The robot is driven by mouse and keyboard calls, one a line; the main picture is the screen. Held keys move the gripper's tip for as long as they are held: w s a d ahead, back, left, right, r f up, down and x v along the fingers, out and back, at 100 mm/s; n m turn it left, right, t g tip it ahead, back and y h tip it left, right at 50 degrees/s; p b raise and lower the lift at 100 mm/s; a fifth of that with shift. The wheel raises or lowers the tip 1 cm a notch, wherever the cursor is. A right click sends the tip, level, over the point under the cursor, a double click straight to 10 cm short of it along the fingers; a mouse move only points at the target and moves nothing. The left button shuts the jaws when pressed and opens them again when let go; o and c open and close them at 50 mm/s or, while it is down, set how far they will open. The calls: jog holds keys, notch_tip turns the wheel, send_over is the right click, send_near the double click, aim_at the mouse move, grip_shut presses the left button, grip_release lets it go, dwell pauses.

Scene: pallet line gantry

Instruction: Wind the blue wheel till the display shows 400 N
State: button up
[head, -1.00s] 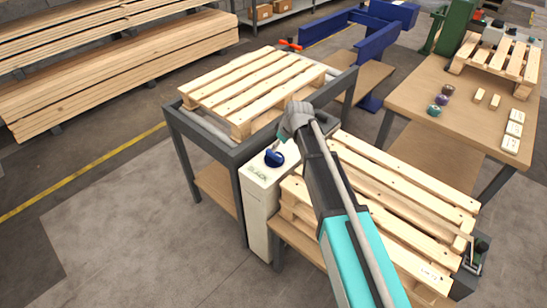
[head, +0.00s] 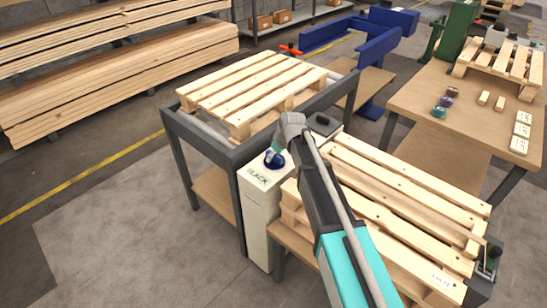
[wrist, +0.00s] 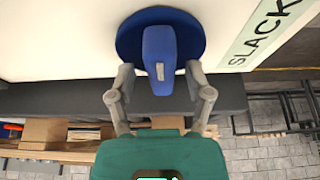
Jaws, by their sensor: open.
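The blue wheel (head: 274,160) sits on top of a narrow cream cabinet (head: 257,215) beside the grey-framed table. In the wrist view the blue wheel (wrist: 160,50) is a round disc with a raised grip bar across it. My gripper (wrist: 160,84) is open, with one finger on each side of the near end of the bar; I cannot tell whether they touch it. In the head view my gripper (head: 278,150) is at the wheel and partly covers it. A label reading SLACK (wrist: 262,32) lies beside the wheel. No readable display shows.
A pallet (head: 250,88) lies on the grey-framed table behind the cabinet. Stacked pallets (head: 400,200) stand to the right, under my arm. A wooden workbench (head: 420,95) holds small items at the right. The floor at the lower left is clear.

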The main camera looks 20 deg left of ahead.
jog(key=shift+c, duration=0.3)
grip_shut()
jog(key=shift+a, duration=0.1)
jog(key=shift+m, duration=0.3)
jog(key=shift+m+t, duration=0.4)
jog(key=shift+m, duration=0.1)
jog(key=m+t+h, duration=0.1)
jog(key=m, duration=0.3)
jog(key=shift+m, duration=0.3)
jog(key=m+t+h, duration=0.1)
jog(key=m+h, duration=0.1)
jog(key=m, duration=0.3)
jog(key=shift+m, duration=0.3)
